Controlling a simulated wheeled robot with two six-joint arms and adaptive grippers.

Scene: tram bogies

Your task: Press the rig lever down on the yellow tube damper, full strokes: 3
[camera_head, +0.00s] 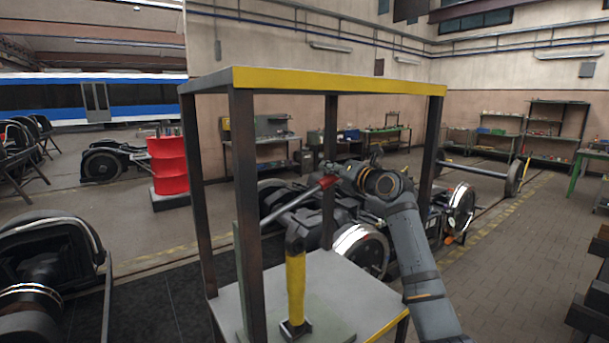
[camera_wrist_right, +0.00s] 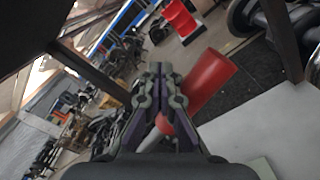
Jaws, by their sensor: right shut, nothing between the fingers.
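The yellow tube damper (camera_head: 296,285) stands upright on the rig's grey plate, in a dark foot and under a dark head. The rig lever (camera_head: 292,210) is a grey bar that slopes up to the right across the damper's top. Its red handle (camera_head: 327,182) is at the raised end. My right gripper (camera_head: 337,174) is at the handle. In the right wrist view its fingers (camera_wrist_right: 160,80) are shut with nothing between them, and the red handle (camera_wrist_right: 210,82) crosses behind and beside them. I cannot tell whether they touch. My left gripper is not in view.
A dark frame (camera_head: 245,190) with a yellow-edged top (camera_head: 340,80) surrounds the damper and lever. Its posts stand close to my right arm. Bogies with shiny wheels (camera_head: 362,248) stand behind, and a red drum (camera_head: 167,168) stands at left. Open floor lies to the right.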

